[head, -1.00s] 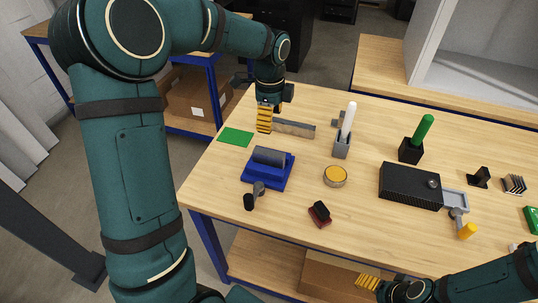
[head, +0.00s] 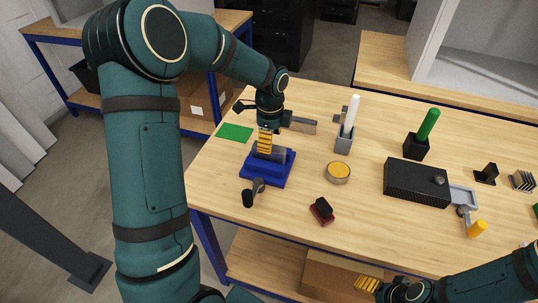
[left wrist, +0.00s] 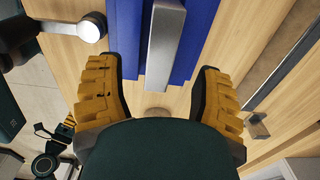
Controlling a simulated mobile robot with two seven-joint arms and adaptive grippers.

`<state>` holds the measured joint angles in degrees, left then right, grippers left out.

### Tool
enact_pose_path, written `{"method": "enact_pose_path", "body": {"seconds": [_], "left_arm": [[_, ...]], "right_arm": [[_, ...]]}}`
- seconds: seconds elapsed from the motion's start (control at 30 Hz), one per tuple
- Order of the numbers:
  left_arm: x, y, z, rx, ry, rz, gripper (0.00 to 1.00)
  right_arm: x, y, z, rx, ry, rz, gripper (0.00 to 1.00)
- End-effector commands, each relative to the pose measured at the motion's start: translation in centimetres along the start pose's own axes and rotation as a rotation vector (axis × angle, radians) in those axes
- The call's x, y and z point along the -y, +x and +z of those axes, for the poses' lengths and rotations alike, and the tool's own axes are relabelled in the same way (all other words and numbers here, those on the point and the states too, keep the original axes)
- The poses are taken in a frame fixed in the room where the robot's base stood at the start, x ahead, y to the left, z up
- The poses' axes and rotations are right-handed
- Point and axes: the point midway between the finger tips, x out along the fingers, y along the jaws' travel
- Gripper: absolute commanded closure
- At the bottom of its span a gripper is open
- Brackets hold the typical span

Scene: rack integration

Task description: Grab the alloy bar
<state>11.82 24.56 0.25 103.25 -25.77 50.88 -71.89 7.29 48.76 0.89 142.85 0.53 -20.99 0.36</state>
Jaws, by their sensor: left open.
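A grey bar (left wrist: 166,45), which looks like the alloy bar, rests on a blue stand (head: 258,177) on the table. In the head view the bar (head: 281,156) is partly hidden behind my left gripper (head: 264,152). In the left wrist view my left gripper (left wrist: 160,98) is open, with one yellow finger on each side of the bar's line. The fingers look apart from the bar. The blue stand also shows in the left wrist view (left wrist: 203,25). My right gripper (head: 367,284) is at the table's front edge, far from the bar; its opening is unclear.
A long grey strip (head: 303,126) lies behind the stand. A green mat (head: 234,132) is left of it. A dark-headed tool (head: 252,194), a red and black block (head: 322,211), a yellow-topped round tin (head: 338,173) and a black box (head: 416,183) stand nearby.

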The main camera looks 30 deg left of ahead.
Motion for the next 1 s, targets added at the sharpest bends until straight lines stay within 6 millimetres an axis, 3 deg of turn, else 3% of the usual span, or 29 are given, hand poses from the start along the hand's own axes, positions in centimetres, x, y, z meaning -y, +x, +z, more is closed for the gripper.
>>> {"method": "enact_pose_path", "body": {"seconds": [0.23, 0.6, 0.8, 1.0], "left_arm": [[-0.1, 3.8, 0.2, 0.001, 0.0, 0.004, 0.33], [0.0, 4.4, 0.2, 0.001, 0.0, 0.001, 0.35], [0.0, 4.4, 0.2, 0.0, 0.0, 0.001, 1.0], [-0.1, 4.5, 0.2, 0.0, 0.0, 0.002, 1.0]], "right_arm": [[-0.2, 0.6, 0.3, 0.006, -0.002, -0.001, 0.29], [-0.2, 0.7, 0.3, 0.007, -0.002, -0.001, 0.29], [-0.2, 0.7, 0.3, 0.007, -0.002, -0.001, 0.29], [-0.2, 0.7, 0.3, 0.006, -0.002, -0.001, 0.29]]}}
